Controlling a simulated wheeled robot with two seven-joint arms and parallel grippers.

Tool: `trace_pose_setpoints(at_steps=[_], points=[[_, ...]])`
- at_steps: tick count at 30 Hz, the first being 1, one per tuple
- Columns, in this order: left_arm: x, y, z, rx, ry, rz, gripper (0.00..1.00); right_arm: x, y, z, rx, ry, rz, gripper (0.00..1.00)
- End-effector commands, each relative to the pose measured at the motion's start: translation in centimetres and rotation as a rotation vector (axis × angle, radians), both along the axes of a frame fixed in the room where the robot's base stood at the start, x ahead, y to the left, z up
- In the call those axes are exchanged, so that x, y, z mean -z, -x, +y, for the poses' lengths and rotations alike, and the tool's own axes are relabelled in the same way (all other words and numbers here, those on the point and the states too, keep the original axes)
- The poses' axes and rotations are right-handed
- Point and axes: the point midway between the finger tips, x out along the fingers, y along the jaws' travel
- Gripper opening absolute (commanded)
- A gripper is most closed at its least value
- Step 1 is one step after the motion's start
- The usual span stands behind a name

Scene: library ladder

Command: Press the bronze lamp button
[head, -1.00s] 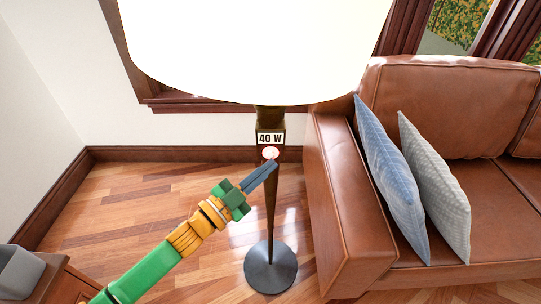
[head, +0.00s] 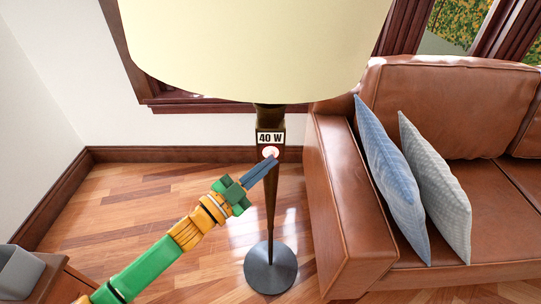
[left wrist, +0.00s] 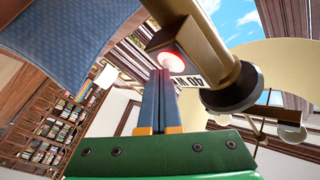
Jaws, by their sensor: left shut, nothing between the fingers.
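The floor lamp has a cream shade (head: 255,50), a dark bronze post and a round dark base (head: 270,268). A "40 W" label (head: 270,138) is on the post's block, with a round pale button (head: 268,151) with a reddish rim just below it. My left gripper (head: 272,158) is shut and empty, its blue fingertips at the button's lower edge. In the left wrist view the button (left wrist: 166,59) glows reddish-white right beyond the fingertips (left wrist: 161,75). I cannot tell whether they touch it. My right gripper is not in view.
A brown leather sofa (head: 345,215) with a blue cushion (head: 390,170) and a grey cushion (head: 437,190) stands close right of the lamp. A wooden cabinet (head: 55,285) with a grey box (head: 18,270) is at lower left. The floor left of the lamp is clear.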

Motion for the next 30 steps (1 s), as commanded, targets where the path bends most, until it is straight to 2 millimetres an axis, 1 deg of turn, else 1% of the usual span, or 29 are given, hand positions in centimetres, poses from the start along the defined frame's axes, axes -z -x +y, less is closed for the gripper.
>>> trace_pose_setpoints(at_steps=[5,9,15,17,24,27,30], points=[[-0.1,0.3,0.0,0.0,0.001,0.001,0.0,-0.4,0.0,0.0,0.0,0.0,0.0,0.5],[-0.2,1.0,0.0,0.0,0.001,0.001,0.0,-1.0,0.0,0.0,0.0,0.0,0.0,0.5],[0.0,1.1,0.0,0.0,0.0,0.0,0.0,-0.8,0.0,0.0,0.0,0.0,0.0,0.5],[-0.1,1.4,0.0,0.0,0.001,0.001,0.0,-1.1,0.0,0.0,0.0,0.0,0.0,0.5],[-0.4,4.6,0.0,0.001,0.002,0.004,0.0,-3.2,0.0,0.0,0.0,0.0,0.0,0.5],[-0.3,6.0,0.0,0.0,0.001,0.004,0.0,-3.9,0.0,0.0,0.0,0.0,0.0,0.5],[-0.2,6.8,0.0,0.0,0.002,0.002,0.0,-4.1,0.0,0.0,0.0,0.0,0.0,0.5]])
